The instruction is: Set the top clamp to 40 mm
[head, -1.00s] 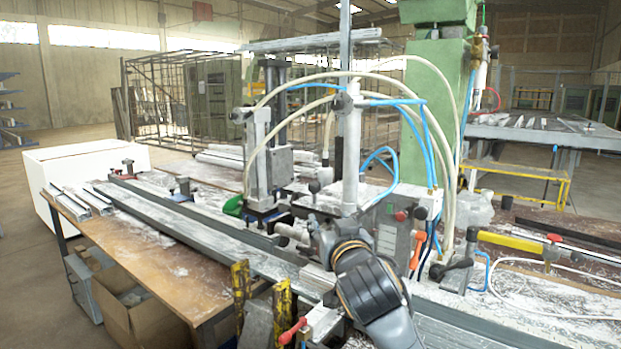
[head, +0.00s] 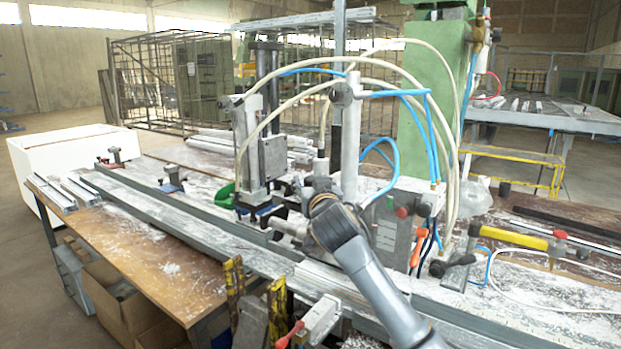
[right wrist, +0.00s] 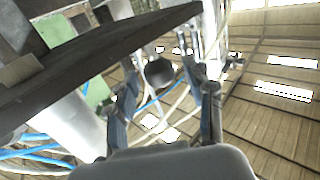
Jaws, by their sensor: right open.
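The clamp assembly stands over the long grey profile (head: 190,215) on the bench. It has a grey vertical cylinder block (head: 250,155) and, to its right, a metal post with a round sleeve (head: 351,150). I cannot tell which part is the top clamp, and no 40 mm marking is readable. My right gripper (head: 318,186) is beside the sleeve's lower left, mostly hidden by my wrist. In the right wrist view its fingers (right wrist: 160,78) are apart, with a round grey end (right wrist: 158,72) seen between them; contact cannot be told. My left gripper is out of view.
White and blue hoses (head: 425,130) arch around the post. A dark slab (right wrist: 90,58) crosses the right wrist view at upper left. The bench's left front (head: 160,262) is fairly clear.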

